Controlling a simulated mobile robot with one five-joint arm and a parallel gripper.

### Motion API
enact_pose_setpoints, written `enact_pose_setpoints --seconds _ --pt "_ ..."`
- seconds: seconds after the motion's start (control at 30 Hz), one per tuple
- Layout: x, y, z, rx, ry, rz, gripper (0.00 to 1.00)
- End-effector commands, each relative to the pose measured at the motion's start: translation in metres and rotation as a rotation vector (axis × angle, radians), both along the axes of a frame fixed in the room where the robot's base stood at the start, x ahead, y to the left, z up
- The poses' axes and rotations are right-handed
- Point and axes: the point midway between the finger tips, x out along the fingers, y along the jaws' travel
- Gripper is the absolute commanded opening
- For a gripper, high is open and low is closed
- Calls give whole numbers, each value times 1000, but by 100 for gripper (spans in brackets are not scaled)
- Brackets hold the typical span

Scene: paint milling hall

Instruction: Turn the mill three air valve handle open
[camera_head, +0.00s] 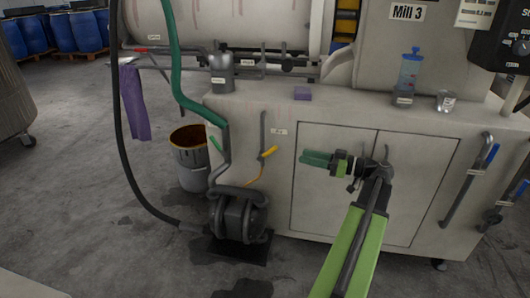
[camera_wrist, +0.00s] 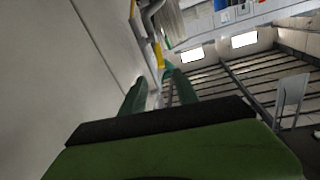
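The Mill 3 sign (camera_head: 407,12) is on the machine housing above the cream cabinet. A yellow handle (camera_head: 269,152) sits on a thin grey vertical pipe (camera_head: 263,128) on the cabinet front, below a small label (camera_head: 279,132) too small to read surely. The handle slants up to the right. My gripper (camera_head: 304,158) points left, to the right of the yellow handle and apart from it. In the wrist view, my gripper's green fingers (camera_wrist: 158,78) are spread with nothing between them. The yellow handle (camera_wrist: 158,54) shows beyond the fingertips.
A bucket (camera_head: 190,160) stands further left. Blue handles (camera_head: 493,154) are at the right. Cabinet doors (camera_head: 330,205) lie behind my gripper.

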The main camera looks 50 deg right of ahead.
Motion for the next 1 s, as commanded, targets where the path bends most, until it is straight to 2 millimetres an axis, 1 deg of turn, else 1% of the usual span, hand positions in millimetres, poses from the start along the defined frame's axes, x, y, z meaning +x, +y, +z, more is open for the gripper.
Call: enact_pose_setpoints --seconds 0.4,0.5,0.6,0.7,0.8,1.0 --pt "94 41 0 1 1 5 37" --pt "115 50 0 1 1 4 37" --pt "132 57 0 1 1 3 37" --pt "143 62 0 1 1 2 37" --pt "149 64 0 1 1 1 37" --pt "151 65 0 1 1 0 37"
